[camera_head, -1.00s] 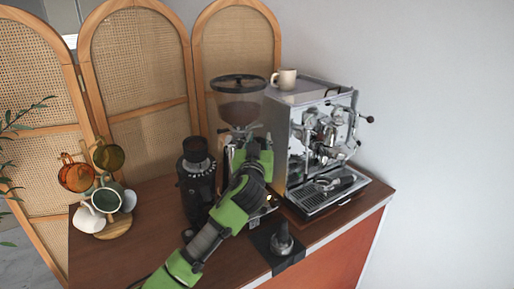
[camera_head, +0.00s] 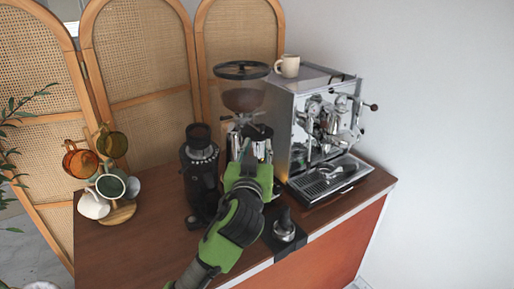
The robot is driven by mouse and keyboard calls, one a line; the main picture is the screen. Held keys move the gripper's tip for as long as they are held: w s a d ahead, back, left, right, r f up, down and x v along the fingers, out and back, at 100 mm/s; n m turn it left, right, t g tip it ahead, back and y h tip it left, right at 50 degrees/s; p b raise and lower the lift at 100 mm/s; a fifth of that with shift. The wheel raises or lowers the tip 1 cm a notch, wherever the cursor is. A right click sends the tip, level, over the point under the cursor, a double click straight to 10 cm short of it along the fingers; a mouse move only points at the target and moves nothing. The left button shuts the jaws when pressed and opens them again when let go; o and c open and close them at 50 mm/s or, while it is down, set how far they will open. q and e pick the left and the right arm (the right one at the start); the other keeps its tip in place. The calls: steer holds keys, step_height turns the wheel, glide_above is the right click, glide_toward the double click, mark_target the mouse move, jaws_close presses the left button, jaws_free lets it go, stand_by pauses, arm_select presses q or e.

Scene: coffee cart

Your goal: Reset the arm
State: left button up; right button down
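My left arm, green and black, reaches in from the bottom of the head view. My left gripper (camera_head: 250,158) is at the front of the coffee grinder with the bean hopper (camera_head: 242,97). Its fingers point away from me and are partly hidden by the wrist, so I cannot tell whether they are open or hold anything. My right gripper is not in view.
The chrome espresso machine (camera_head: 311,130) stands to the right, with a cup (camera_head: 288,66) on top. A black grinder (camera_head: 199,167) is left of the arm. A tamper (camera_head: 284,226) sits on a dark mat near the front edge. A mug tree (camera_head: 119,212) with several cups stands at the left.

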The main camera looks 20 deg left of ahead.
arm_select(q)
steer(key=shift+f, duration=0.1)
steer(key=s+f+m+g+h, duration=0.1)
steer(key=s+f+g, duration=0.2)
steer(key=s+f, duration=0.5)
steer(key=s+f+g+h, duration=0.1)
steer(key=s+f+g, duration=0.2)
steer(key=f, duration=0.8)
steer(key=s+f+m+g+h, duration=0.1)
steer(key=s+f+g, duration=0.3)
steer(key=s, duration=0.5)
steer(key=s+d+f+m+g, duration=0.1)
steer(key=s+f, duration=0.6)
steer(key=s, duration=0.2)
steer(key=s+f+m+g+h, duration=0.1)
steer(key=s+f+m+g, duration=0.15)
steer(key=s+f, duration=0.45)
steer(key=s+f+g+b, duration=0.1)
steer(key=s+f, duration=0.1)
steer(key=f, duration=1.2)
steer(key=s+f+g+b, duration=0.1)
steer(key=s+f, duration=0.2)
steer(key=f, duration=1)
steer(key=s+a+f+g+b, duration=0.1)
steer(key=s+a+f, duration=0.1)
steer(key=s+f, duration=1.3)
steer(key=shift+s+a+f, duration=0.3)
steer(key=shift+s+a, duration=0.05)
steer(key=shift+s, duration=0.05)
